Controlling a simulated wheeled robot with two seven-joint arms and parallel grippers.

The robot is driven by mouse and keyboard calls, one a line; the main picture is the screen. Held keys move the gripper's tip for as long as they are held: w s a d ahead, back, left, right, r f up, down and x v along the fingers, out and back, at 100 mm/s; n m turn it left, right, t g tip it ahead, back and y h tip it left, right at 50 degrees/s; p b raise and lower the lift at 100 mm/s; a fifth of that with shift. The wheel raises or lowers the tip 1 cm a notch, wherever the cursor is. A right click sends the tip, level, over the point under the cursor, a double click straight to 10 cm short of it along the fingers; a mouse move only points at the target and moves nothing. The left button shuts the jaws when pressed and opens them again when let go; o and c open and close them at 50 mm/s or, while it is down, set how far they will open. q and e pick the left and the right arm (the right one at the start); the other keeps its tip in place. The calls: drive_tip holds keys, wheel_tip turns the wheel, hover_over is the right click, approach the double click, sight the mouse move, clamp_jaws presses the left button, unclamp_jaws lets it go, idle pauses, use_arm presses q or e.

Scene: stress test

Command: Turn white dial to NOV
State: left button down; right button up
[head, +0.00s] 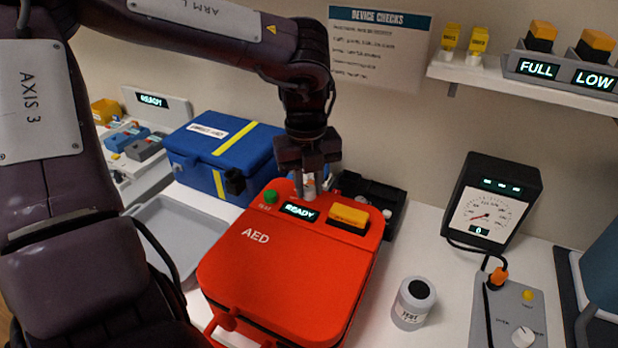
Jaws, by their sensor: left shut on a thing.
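My left gripper (308,180) comes down from above at the back edge of the red AED case (290,270). It is shut on a small white piece (308,191) that looks like the white dial. The fingers hide most of it, and no month marks can be read. Another white knob (522,336) is on the grey box at the lower right, apart from the gripper. My right gripper is not in view.
The AED has a green button (271,197), a READY display (299,211) and a yellow-orange block (348,215). A blue case (215,150) stands behind left, a black tray behind right. A black-topped jar (412,305) and a gauge (490,203) stand right.

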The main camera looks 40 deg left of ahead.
sight(307, 188)
use_arm(q)
drive_tip(key=shift+w, duration=0.1)
drive_tip(key=c, duration=1.2)
unclamp_jaws()
drive_tip(key=shift+r, duration=0.1)
drive_tip(key=r, duration=0.7)
drive_tip(key=shift+s+a+r, duration=0.1)
drive_tip(key=shift+s+r, duration=0.1)
drive_tip(key=shift+r, duration=0.15)
